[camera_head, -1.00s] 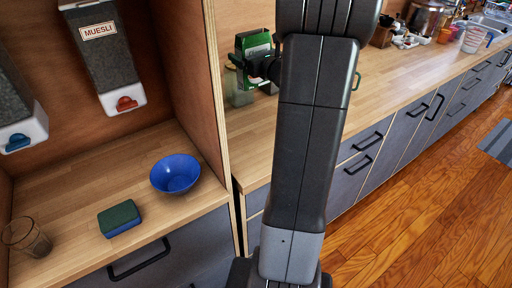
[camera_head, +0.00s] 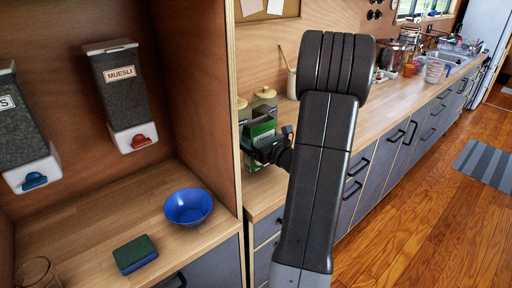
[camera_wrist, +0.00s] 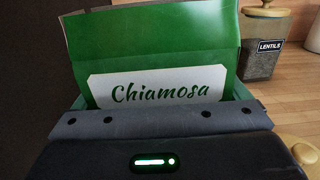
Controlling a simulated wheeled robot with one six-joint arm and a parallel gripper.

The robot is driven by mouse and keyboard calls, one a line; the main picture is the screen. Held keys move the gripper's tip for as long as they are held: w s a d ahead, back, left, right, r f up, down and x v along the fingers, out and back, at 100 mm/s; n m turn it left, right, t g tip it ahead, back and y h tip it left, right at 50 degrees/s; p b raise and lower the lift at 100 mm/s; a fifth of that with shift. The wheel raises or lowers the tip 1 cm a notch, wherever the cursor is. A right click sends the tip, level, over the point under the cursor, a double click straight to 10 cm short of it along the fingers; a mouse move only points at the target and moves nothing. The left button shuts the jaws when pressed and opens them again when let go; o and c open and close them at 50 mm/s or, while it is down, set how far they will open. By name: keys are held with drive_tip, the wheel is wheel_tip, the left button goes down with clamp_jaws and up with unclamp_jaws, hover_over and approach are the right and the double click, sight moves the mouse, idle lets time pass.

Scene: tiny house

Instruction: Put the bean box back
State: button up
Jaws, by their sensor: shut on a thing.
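The bean box is a green carton (camera_head: 262,130) with a white label reading "Chiamosa", which fills the upper middle of the wrist view (camera_wrist: 155,50). My gripper (camera_head: 262,148) is shut on the box, beside the right edge of the wooden cubby wall. The box looks upright in the head view, over or on the counter. Whether its bottom touches the counter is hidden by my gripper and arm.
A wooden cubby wall (camera_head: 205,100) stands close on the left of the box. Jars with wooden lids (camera_head: 265,97) are behind it; a lentils jar (camera_wrist: 266,40) stands right of it. A blue bowl (camera_head: 188,207) and sponge (camera_head: 135,254) lie inside the cubby.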

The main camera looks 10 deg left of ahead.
drive_tip(key=shift+f, duration=1.45)
drive_tip(key=shift+f, duration=0.15)
drive_tip(key=o, duration=0.7)
drive_tip(key=shift+r, duration=0.25)
drive_tip(key=b+v, duration=0.1)
drive_tip(key=v, duration=1.1)
drive_tip(key=shift+f+b, duration=0.1)
drive_tip(key=shift+b, duration=0.25)
